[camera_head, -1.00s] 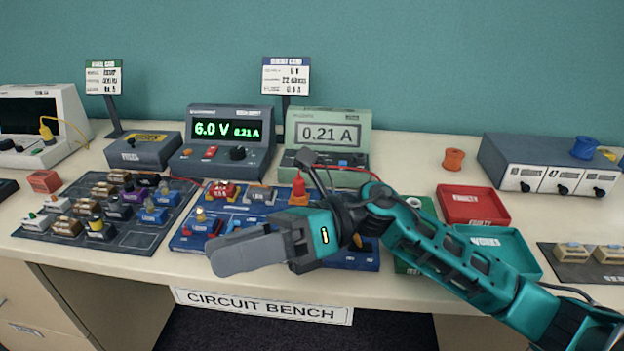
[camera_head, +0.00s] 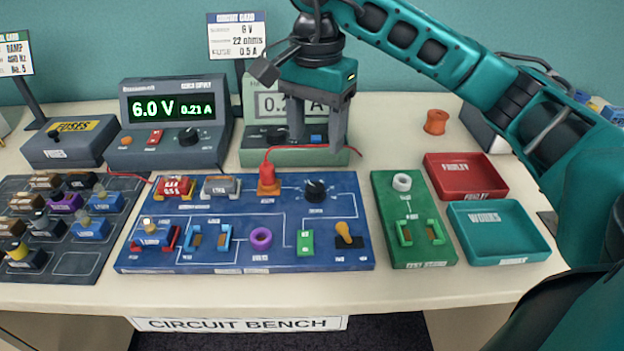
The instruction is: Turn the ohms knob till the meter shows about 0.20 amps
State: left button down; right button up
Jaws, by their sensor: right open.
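The ohms knob looks to be the black knob (camera_head: 315,190) with a pale dial at the upper right of the blue circuit board (camera_head: 280,227). My right gripper (camera_head: 318,142) points down, open and empty, above and behind the knob, in front of the green meter (camera_head: 252,157). It does not touch the knob. The meter's display is partly covered by the gripper; "0.2" and "A" show, the last digit is hidden. The bench supply (camera_head: 165,118) reads 6.0 V and 0.21 A. My left gripper is not in view.
A green tester board (camera_head: 411,250), red tray (camera_head: 468,190) and teal tray (camera_head: 500,252) lie to the right.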

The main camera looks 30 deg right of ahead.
aim_at(315, 186)
notch_tip(315, 186, down, 10)
jog(key=shift+f, duration=0.25)
